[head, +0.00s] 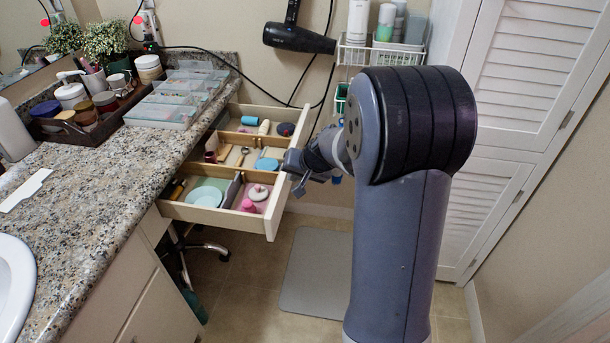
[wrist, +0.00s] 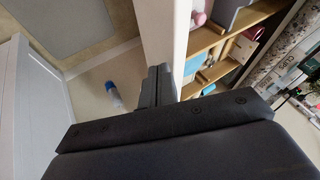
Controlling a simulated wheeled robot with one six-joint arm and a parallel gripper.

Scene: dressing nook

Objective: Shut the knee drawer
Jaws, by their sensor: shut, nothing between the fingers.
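The knee drawer (head: 274,211) is pulled out from under the granite counter, open, with its front panel facing right. Inside it, wooden dividers part a light-blue dish, pink items, blue boxes and other small things. My gripper (head: 292,165) is at the outer side of the drawer front, near the middle of its length. In the wrist view the shut fingers (wrist: 165,82) are close beside the white drawer front (wrist: 168,35). I cannot tell whether they touch it. My arm hides part of the space to the right of the drawer.
The granite counter (head: 90,205) carries a clear organizer (head: 165,112) and a tray of jars. A stool base (head: 190,255) stands below the drawer. A grey mat (head: 312,270) lies on the floor. Louvred doors (head: 520,95) stand at right. A blue-capped bottle (wrist: 112,92) shows in the wrist view.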

